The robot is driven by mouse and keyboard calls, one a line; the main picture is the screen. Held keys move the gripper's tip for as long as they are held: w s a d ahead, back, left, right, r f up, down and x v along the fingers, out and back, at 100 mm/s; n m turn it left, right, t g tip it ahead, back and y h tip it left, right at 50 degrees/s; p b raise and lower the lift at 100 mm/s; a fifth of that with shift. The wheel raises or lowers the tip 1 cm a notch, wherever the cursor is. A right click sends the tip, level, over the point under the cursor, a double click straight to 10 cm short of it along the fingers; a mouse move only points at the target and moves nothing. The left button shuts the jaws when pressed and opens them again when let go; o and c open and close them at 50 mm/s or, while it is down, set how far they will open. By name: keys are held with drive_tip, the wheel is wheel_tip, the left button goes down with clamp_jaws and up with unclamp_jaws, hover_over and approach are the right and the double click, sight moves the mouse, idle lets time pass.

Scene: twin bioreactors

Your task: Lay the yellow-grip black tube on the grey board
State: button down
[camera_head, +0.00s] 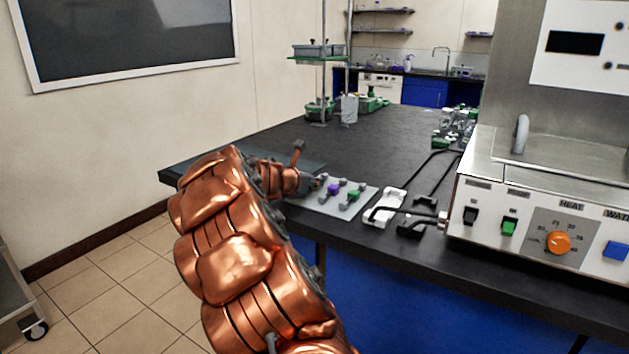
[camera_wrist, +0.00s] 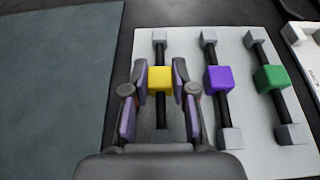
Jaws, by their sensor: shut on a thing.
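The yellow-grip black tube (camera_wrist: 160,79) lies between the two fingers of my gripper (camera_wrist: 160,72) in the wrist view. The fingers are shut on its yellow block. A darker, blue-grey board (camera_wrist: 55,80) lies flat and bare to the left. In the head view my gripper (camera_head: 312,185) is at the left edge of the pale plate (camera_head: 346,212).
A purple-grip tube (camera_wrist: 217,78) and a green-grip tube (camera_wrist: 271,77) lie on the pale plate to the right. A white holder (camera_head: 385,207) and black clamps (camera_head: 415,225) are farther right, before the control box (camera_head: 545,215). A stand (camera_head: 323,90) rises behind.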

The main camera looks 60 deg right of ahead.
drive_tip(key=c, duration=0.9)
unclamp_jaws()
drive_tip(key=shift+f, duration=0.1)
drive_tip(key=shift+c, duration=0.2)
drive_tip(key=shift+a+r, duration=0.3)
drive_tip(key=p+v, duration=0.1)
drive_tip(key=v, duration=0.9)
drive_tip(key=shift+a+r+p, duration=0.1)
drive_tip(key=shift+r+p, duration=0.05)
drive_tip(key=shift+p, duration=0.2)
drive_tip(key=shift+s+a+r, duration=0.1)
drive_tip(key=shift+a+r, duration=0.05)
drive_tip(key=shift+a, duration=0.4)
